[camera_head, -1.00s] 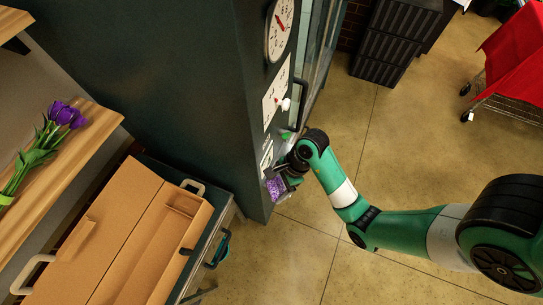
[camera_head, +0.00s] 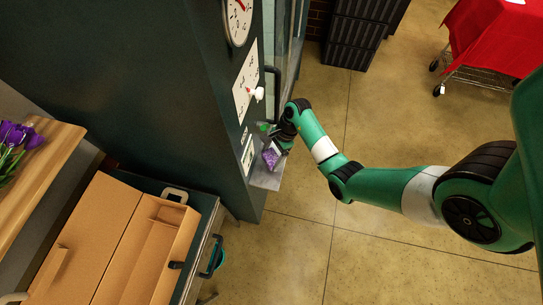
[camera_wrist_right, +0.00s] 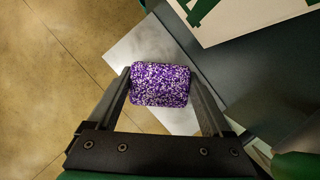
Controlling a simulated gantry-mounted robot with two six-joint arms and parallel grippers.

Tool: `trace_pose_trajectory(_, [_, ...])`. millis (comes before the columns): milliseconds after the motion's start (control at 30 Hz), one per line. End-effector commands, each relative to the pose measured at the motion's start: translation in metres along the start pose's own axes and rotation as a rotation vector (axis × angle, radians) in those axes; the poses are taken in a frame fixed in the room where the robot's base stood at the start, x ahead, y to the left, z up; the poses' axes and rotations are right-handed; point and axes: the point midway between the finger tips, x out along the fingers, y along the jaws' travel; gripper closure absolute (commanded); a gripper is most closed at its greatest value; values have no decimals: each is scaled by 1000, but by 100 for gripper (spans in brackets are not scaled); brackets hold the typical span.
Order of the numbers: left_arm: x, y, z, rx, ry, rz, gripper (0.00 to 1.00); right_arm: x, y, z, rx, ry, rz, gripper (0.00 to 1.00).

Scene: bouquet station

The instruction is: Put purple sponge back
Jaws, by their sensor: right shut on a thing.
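The purple sponge (camera_wrist_right: 161,84) is a speckled purple and white block held between the two fingers of my right gripper (camera_wrist_right: 162,90) in the right wrist view. In the head view the sponge (camera_head: 270,157) shows at the tip of my right gripper (camera_head: 277,147), beside the dark green cabinet (camera_head: 165,90). A small grey shelf (camera_head: 266,180) on the cabinet's side lies just beneath the sponge. I cannot tell whether the sponge touches it. In the wrist view the pale shelf (camera_wrist_right: 137,42) shows behind the sponge. My left gripper is not in view.
A green item (camera_head: 264,127) sits beside the gripper at the cabinet. A dial (camera_head: 238,18), a panel with a white knob (camera_head: 258,93) and a dark handle (camera_head: 277,90) are above. A cardboard box (camera_head: 90,240) is at lower left.

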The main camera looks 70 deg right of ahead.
Motion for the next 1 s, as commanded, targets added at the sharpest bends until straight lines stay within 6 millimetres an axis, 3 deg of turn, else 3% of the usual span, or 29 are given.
trace_pose_trajectory(200, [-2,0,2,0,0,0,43,4,-4,-5,0,0,-1,97])
trace_pose_trajectory(433, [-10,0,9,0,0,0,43,34,-5,-20,1,0,0,97])
trace_pose_trajectory(800, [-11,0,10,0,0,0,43,38,-5,-21,0,1,-1,97])
trace_pose_trajectory(833, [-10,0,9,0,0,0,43,37,-5,-21,0,1,-1,11])
trace_pose_trajectory(900, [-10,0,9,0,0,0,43,36,-5,-21,0,1,-1,0])
trace_pose_trajectory(1000, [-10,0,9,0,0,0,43,36,-5,-21,0,1,-1,0])
